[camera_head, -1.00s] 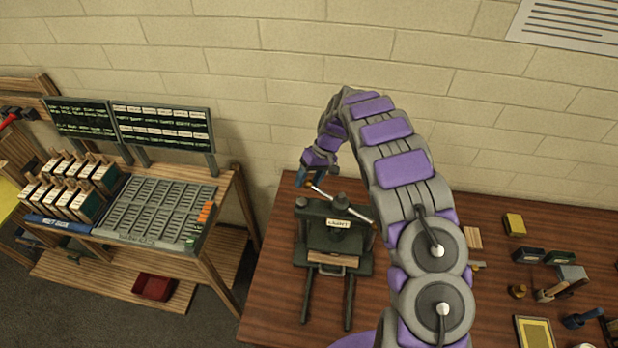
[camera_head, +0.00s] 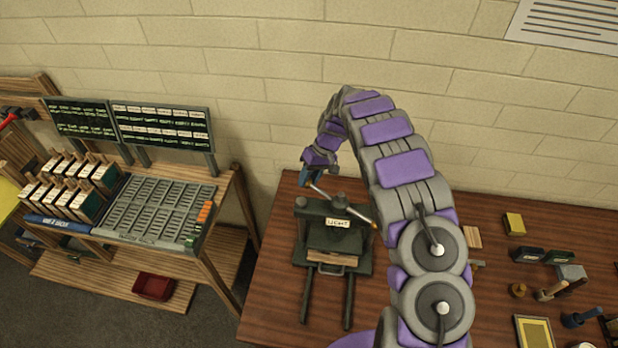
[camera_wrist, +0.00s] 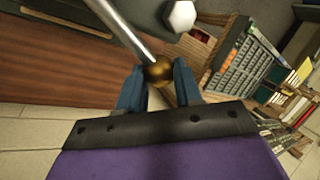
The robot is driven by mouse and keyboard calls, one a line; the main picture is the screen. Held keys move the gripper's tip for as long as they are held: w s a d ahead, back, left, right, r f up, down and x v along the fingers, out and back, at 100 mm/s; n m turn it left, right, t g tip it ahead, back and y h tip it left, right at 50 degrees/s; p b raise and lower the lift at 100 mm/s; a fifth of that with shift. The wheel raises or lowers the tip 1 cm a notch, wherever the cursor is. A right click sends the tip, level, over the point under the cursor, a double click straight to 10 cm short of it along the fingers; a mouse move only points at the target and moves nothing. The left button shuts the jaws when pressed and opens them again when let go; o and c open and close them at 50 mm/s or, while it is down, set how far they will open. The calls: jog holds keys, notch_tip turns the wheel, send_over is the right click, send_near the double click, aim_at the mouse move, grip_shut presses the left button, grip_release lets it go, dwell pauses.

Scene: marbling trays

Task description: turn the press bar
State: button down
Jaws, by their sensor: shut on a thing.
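The press (camera_head: 349,261) is a dark green frame on the wooden table, with a label reading LIGHT on its front. Its press bar (camera_head: 345,205) is a metal rod lying slantwise across the top. In the wrist view the bar (camera_wrist: 117,27) ends in a brass ball (camera_wrist: 158,72). My gripper (camera_head: 308,178) is at the bar's far left end. In the wrist view my gripper (camera_wrist: 158,82) has its blue fingers closed on both sides of the ball.
A wooden rack (camera_head: 228,190) with a tray of grey slots stands left of the table. Blocks, a mallet (camera_head: 553,291) and a yellow framed panel (camera_head: 535,333) lie on the table's right. A block wall stands close behind the press.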

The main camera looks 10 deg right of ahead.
jog(key=w+d+m, duration=0.1)
jog(key=w+d+m+t+b, duration=0.1)
jog(key=d+m, duration=0.1)
jog(key=shift+b, duration=0.3)
jog(key=c, duration=0.8)
grip_release()
jog(key=shift+o, duration=0.2)
jog(key=s+b+v, duration=0.1)
jog(key=v, duration=1.6)
jog(key=shift+w+d+b, duration=0.3)
jog(key=shift+d+b, duration=0.05)
